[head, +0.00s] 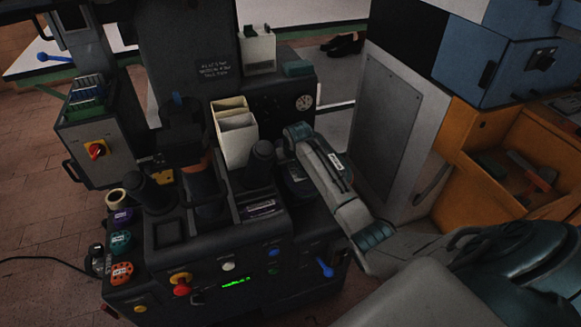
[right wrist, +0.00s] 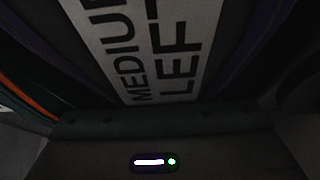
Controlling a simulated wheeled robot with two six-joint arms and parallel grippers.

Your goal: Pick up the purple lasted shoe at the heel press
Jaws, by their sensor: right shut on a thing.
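My right arm reaches in from the right in the head view, and my right gripper (head: 303,184) points down at the right side of the dark heel press (head: 240,245). In the right wrist view a surface with a white label (right wrist: 150,50) reading "MEDIUM" and "LEFT" fills the space close in front of the gripper. Dark purple shows along both sides of the label, which fits the purple lasted shoe (right wrist: 243,48). My right gripper is shut on it. Its fingertips and most of the shoe are hidden. My left gripper is not in view.
Purple (head: 121,216), teal (head: 120,242) and orange (head: 121,273) labelled pieces sit along the press's left edge. A cream bin (head: 234,135) stands behind the black posts. A grey cabinet (head: 393,125) and an orange crate (head: 470,125) are at the right.

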